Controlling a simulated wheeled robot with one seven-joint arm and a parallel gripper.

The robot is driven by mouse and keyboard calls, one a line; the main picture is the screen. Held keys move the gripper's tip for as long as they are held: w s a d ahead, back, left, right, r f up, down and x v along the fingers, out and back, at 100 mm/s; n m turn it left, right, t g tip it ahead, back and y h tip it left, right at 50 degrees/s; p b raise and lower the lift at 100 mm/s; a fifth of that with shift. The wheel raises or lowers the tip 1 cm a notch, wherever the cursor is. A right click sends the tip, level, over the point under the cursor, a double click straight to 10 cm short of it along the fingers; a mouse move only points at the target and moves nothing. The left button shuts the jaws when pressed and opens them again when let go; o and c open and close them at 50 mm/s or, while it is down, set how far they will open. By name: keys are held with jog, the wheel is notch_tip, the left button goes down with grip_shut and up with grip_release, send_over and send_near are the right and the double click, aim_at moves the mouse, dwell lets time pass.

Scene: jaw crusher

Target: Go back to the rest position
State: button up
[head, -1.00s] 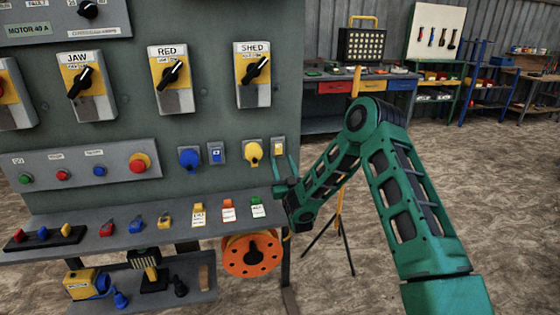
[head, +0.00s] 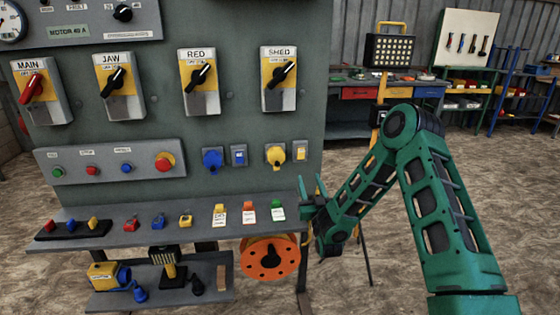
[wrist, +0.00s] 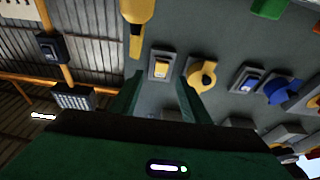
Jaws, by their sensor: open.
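My green arm is folded at the right of the head view. My gripper (head: 313,190) is at the right edge of the grey panel (head: 190,130), beside the shelf end and the green tag. In the wrist view my gripper (wrist: 158,98) has its two green fingers apart, with nothing seen between them. The yellow switch (wrist: 160,66) and the yellow round socket (wrist: 201,76) are on the panel beyond the fingertips.
A narrow shelf (head: 120,238) with padlocks and tags runs along the panel. An orange reel (head: 270,258) hangs below it. A work lamp (head: 390,51) on a stand and a workbench (head: 345,105) are behind. Open floor (head: 80,200) lies around.

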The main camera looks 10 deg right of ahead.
jog(key=d+g, duration=0.1)
jog(key=d+r+g, duration=0.1)
jog(key=d, duration=0.1)
jog(key=w+d+g, duration=0.1)
jog(key=d, duration=0.1)
jog(key=shift+r+n+h, duration=0.3)
jog(key=shift+r+n, duration=0.1)
jog(key=s+d+r+m+g+h, duration=0.35)
jog(key=s+d+g, duration=0.55)
jog(key=s+d, duration=0.7)
jog(key=s+d+r+m+g, duration=0.1)
jog(key=s+r+g, duration=0.15)
jog(key=s, duration=0.75)
jog(key=s+d+r+m+g, duration=0.1)
jog(key=s+g, duration=0.2)
jog(key=s, duration=0.7)
jog(key=s+a+m+g+y, duration=0.1)
jog(key=s+a+g+y, duration=0.1)
jog(key=s, duration=0.7)
jog(key=s+a+r+m+g+y, duration=0.1)
jog(key=s+a, duration=0.3)
jog(key=s, duration=0.6)
jog(key=shift+a+g+y, duration=0.2)
jog(key=shift+g+y, duration=0.15)
jog(key=shift+y, duration=0.3)
